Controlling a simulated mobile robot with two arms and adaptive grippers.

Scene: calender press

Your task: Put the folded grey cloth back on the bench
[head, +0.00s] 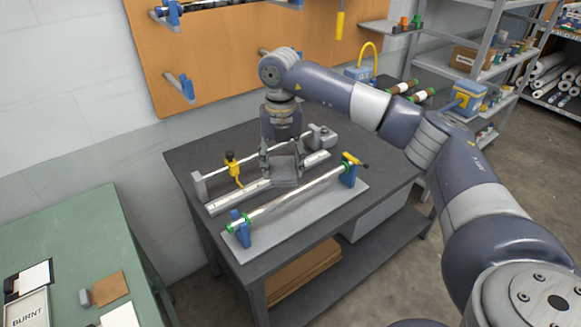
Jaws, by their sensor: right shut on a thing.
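My right gripper (282,155) points down over the dark bench (190,155), its arm coming in from the right. It is shut on the folded grey cloth (287,174), a small dark grey piece between and below its fingers. The cloth is just above or touching the calender press, near its pale rail; I cannot tell which. The fingers hide part of the cloth. My left gripper is not in view.
The press's long silver roller (295,198) with green ends lies in front of the cloth. A yellow clamp (234,168) stands on the left. A green table (80,245) is at lower left. The orange pegboard (220,55) rises behind the bench.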

